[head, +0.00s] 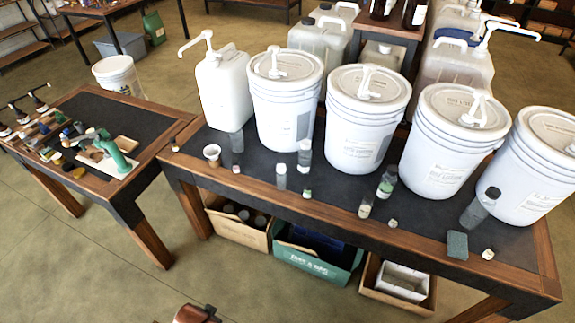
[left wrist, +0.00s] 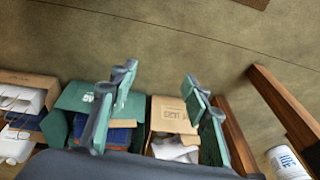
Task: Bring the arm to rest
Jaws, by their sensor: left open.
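My left gripper (left wrist: 160,92) shows in the left wrist view with its two greenish-grey fingers spread wide apart. Nothing is between the fingertips except a view of the floor and boxes. The gripper is apart from everything around it. It does not clearly show in the head view. My right gripper is in neither view.
White pump buckets (head: 285,105) and a jug (head: 224,90) stand on the long table (head: 330,205), with small bottles in front. Boxes lie below, including a green crate (head: 318,262). A side table (head: 70,100) stands left.

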